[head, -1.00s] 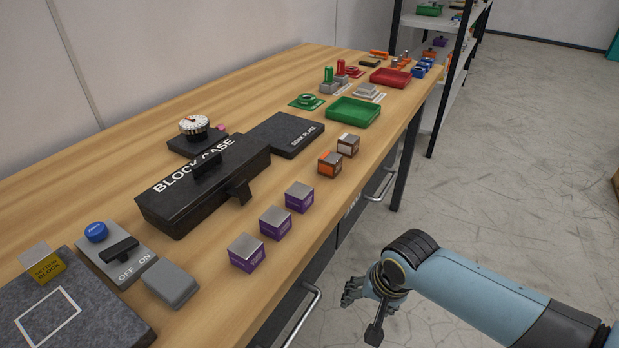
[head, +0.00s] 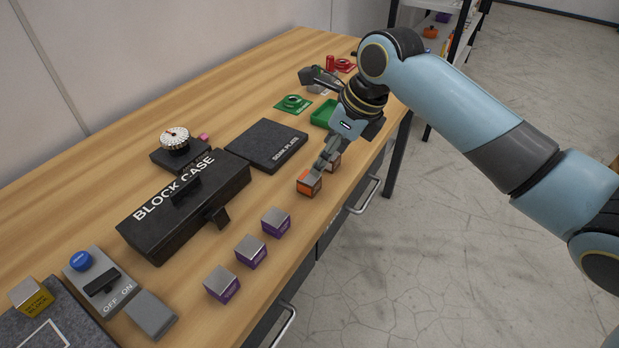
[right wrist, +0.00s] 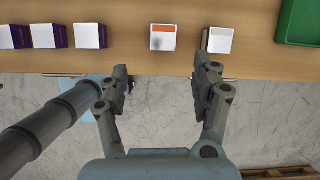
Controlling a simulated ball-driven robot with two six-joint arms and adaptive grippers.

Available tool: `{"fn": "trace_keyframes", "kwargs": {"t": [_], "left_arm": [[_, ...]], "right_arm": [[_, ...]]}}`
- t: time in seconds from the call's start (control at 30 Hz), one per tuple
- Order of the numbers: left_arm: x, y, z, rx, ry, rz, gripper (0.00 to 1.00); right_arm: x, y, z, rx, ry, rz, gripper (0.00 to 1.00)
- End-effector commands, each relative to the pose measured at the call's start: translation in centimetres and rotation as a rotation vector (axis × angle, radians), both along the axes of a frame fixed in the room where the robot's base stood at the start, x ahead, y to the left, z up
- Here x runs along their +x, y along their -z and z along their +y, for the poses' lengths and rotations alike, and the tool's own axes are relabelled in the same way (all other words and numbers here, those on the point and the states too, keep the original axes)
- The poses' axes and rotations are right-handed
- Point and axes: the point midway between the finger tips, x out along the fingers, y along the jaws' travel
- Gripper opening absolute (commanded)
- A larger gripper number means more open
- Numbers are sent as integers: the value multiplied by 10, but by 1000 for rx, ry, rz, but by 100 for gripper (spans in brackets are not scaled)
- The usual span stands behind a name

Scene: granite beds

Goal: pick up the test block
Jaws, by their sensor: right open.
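No block carries a readable test label. A block with an orange band (head: 309,184) stands near the table's front edge, and it also shows in the right wrist view (right wrist: 163,38). A similar block with a pale label (head: 334,164) stands just beyond it, partly hidden by my gripper; the right wrist view shows it clearly (right wrist: 217,40). My right gripper (head: 322,165) is over these two blocks in the head view. In the right wrist view its two fingers (right wrist: 162,73) are apart and empty, with the orange-banded block ahead between their lines. My left gripper is not in view.
Three purple-sided blocks (head: 250,252) stand in a row along the front edge. The black block case (head: 185,205) and the dark soak plate (head: 267,146) lie behind. A green tray (right wrist: 300,22) is beyond the pale-labelled block.

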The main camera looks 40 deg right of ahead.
Motion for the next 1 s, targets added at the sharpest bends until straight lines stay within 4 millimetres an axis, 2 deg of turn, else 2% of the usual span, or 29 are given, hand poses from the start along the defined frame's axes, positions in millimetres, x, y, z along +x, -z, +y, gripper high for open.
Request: {"fn": "trace_keyframes", "kwargs": {"t": [0.07,0.13,0.3,0.57,0.8,1.0], "left_arm": [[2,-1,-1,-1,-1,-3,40],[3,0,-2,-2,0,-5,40],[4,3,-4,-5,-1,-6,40],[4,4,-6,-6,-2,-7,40],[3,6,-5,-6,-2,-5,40],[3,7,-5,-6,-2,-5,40]], "right_arm": [[4,-2,0,27,54,8,65],[9,5,1,37,76,11,65],[19,32,5,40,79,12,65],[28,54,8,38,77,12,65],[42,88,11,37,76,11,65],[45,94,12,35,75,9,65]]}}
